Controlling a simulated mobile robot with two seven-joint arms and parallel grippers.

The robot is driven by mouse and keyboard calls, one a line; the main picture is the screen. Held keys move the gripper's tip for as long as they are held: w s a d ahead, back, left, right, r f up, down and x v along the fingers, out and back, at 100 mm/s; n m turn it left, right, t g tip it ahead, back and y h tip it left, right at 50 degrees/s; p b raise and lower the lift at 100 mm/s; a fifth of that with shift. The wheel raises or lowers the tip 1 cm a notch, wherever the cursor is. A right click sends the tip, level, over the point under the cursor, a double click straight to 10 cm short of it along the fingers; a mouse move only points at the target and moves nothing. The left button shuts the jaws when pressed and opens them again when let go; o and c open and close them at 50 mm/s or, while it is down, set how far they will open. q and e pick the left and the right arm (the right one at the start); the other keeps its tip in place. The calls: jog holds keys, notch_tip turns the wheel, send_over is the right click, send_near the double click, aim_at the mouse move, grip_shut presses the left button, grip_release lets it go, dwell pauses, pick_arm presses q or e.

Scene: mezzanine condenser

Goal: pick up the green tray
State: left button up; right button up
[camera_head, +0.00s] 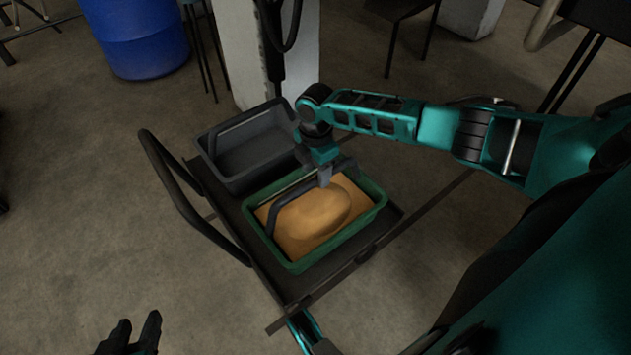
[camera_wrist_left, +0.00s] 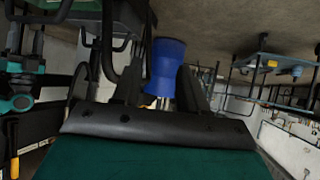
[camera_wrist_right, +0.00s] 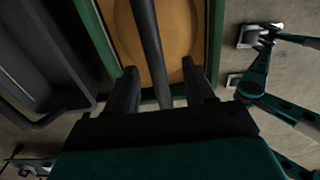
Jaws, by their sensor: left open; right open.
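The green tray (camera_head: 342,239) sits on the right half of a dark cart, with a tan, mounded load (camera_head: 315,215) in it. A dark bar handle (camera_head: 283,205) arches over the tray. My right gripper (camera_head: 327,174) is above the tray at the handle, pointing down. In the right wrist view its open fingers (camera_wrist_right: 158,75) stand on either side of the handle bar (camera_wrist_right: 148,35), apart from it, with the tray's green rim (camera_wrist_right: 215,40) beyond. My left gripper (camera_head: 138,332) is open and empty, low at the left, away from the cart.
A grey tray (camera_head: 250,150) with its own handle sits beside the green one on the cart (camera_head: 285,287). The cart's push handle (camera_head: 185,200) rises at the left. A blue barrel (camera_head: 143,35) and a pale pillar (camera_head: 240,50) stand behind. The floor at left is clear.

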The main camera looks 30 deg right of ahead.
aim_at(315, 177)
jog(key=f+b, duration=0.1)
jog(key=f, duration=0.2)
jog(key=f+b, duration=0.1)
jog(key=shift+w+d+f+b, duration=0.15)
jog(key=shift+w+f+b, duration=0.2)
jog(key=shift+f, duration=0.3)
pick_arm(q)
jog(key=shift+w+d+f+h, duration=0.3)
jog(key=shift+d+f, duration=0.2)
pick_arm(e)
grip_shut()
pick_arm(q)
jog(key=shift+s+f, duration=0.1)
jog(key=shift+s+a+f, duration=0.1)
jog(key=shift+w, duration=0.25)
pick_arm(e)
jog(key=shift+w+r, duration=0.2)
jog(key=shift+r, duration=0.05)
